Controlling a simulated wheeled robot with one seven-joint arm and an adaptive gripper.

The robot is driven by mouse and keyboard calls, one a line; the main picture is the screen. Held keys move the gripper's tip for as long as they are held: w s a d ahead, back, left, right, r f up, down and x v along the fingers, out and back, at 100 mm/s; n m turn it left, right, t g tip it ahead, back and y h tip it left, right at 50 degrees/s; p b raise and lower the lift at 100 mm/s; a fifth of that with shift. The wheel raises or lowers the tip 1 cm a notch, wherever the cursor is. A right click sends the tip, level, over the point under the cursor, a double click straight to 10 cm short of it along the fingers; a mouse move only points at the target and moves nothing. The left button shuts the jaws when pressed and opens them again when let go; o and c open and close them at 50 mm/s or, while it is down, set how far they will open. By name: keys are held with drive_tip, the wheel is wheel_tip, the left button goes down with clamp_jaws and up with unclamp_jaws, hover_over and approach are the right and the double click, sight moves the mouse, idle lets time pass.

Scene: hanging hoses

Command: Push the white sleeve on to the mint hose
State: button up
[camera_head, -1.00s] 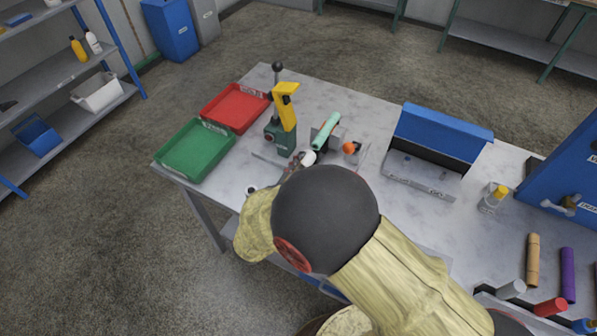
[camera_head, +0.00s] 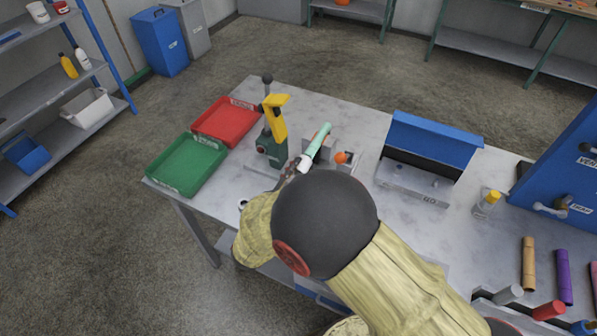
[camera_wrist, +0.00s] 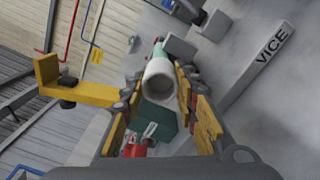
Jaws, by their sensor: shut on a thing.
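The white sleeve (camera_head: 304,163) is a short thick tube held between the finger pads of my gripper (camera_wrist: 160,92). It also shows in the wrist view (camera_wrist: 159,80), its open end facing the camera. The mint hose (camera_head: 320,138) stands tilted at the vice (camera_wrist: 205,25), just beyond the sleeve. In the wrist view only a little of the hose (camera_wrist: 158,49) shows behind the sleeve. The two are in line and look to meet at the hose's near end. I cannot tell whether the sleeve is around the hose. My arm hides part of the gripper in the head view.
A green press with a yellow lever (camera_head: 275,116) stands close left of the hose. An orange knob (camera_head: 341,157) is to its right. Red (camera_head: 225,121) and green (camera_head: 187,163) trays lie at the table's left. A blue-lidded box (camera_head: 433,140) stands on the right.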

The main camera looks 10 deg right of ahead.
sight(305, 159)
drive_tip(key=shift+b+x, duration=0.7)
drive_tip(key=shift+x, duration=0.65)
idle(3.0)
drive_tip(key=shift+o, duration=0.2)
drive_tip(key=shift+w+d+r, duration=0.15)
drive_tip(key=shift+w+r, duration=0.2)
drive_tip(key=shift+r, duration=0.1)
idle(0.8)
drive_tip(key=shift+w+r+b, duration=0.1)
drive_tip(key=shift+w+b, duration=0.05)
drive_tip(key=shift+b, duration=0.15)
clamp_jaws()
drive_tip(key=shift+w+d, duration=0.4)
drive_tip(key=shift+w, duration=0.05)
drive_tip(key=shift+s+a, duration=0.15)
drive_tip(key=shift+v, duration=1.1)
drive_tip(key=shift+s+a+f, duration=0.25)
drive_tip(key=shift+s+a, duration=0.15)
drive_tip(key=shift+s, duration=0.35)
drive_tip(key=shift+s+a+f, duration=0.25)
drive_tip(key=shift+s+a, duration=0.2)
drive_tip(key=shift+s, duration=0.25)
